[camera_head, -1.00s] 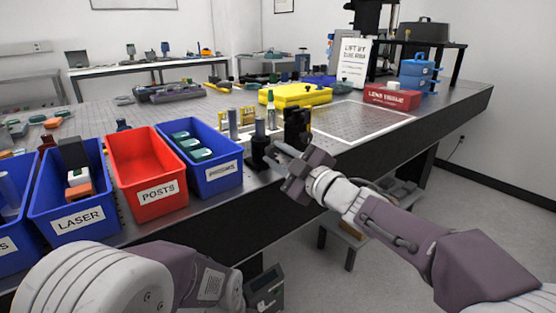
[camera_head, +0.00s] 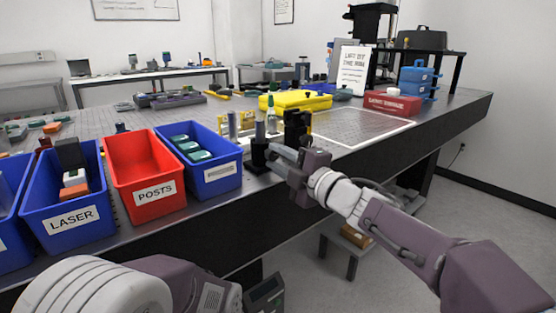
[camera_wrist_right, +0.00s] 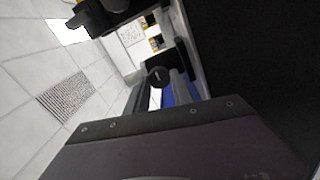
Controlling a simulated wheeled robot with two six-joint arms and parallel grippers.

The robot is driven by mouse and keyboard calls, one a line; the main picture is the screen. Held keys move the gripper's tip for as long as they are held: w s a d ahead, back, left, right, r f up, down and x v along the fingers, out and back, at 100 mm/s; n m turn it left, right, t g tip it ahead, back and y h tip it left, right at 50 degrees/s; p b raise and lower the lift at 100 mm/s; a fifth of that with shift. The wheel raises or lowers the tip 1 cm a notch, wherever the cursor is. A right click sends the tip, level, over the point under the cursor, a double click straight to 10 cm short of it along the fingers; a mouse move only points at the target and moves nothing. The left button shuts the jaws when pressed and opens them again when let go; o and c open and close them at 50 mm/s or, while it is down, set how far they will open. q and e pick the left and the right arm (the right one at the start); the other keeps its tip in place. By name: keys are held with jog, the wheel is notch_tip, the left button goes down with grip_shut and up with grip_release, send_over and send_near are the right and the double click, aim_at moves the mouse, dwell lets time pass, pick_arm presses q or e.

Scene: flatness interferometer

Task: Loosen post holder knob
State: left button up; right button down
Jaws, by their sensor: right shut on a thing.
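The black post holder (camera_head: 259,154) stands at the front edge of the optical table, just right of the blue bin. My right gripper (camera_head: 277,154) reaches it from the right, its fingers at the holder's side. In the right wrist view the dark round knob (camera_wrist_right: 157,77) with a light mark on its face sits between the two grey fingertips (camera_wrist_right: 156,88). The gripper is shut on the knob. In the head view the fingers hide the knob. My left forearm crosses the bottom left, and its gripper is not seen.
A blue bin (camera_head: 225,181) with green-topped items, a red POSTS bin (camera_head: 139,206) and a blue LASER bin (camera_head: 48,224) line the front edge. A black mount (camera_head: 297,128) stands right behind my right gripper. A yellow case (camera_head: 296,101) lies farther back.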

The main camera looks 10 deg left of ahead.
dwell(0.4)
jog(key=c, duration=1.1)
grip_release()
jog(key=shift+d, duration=0.1)
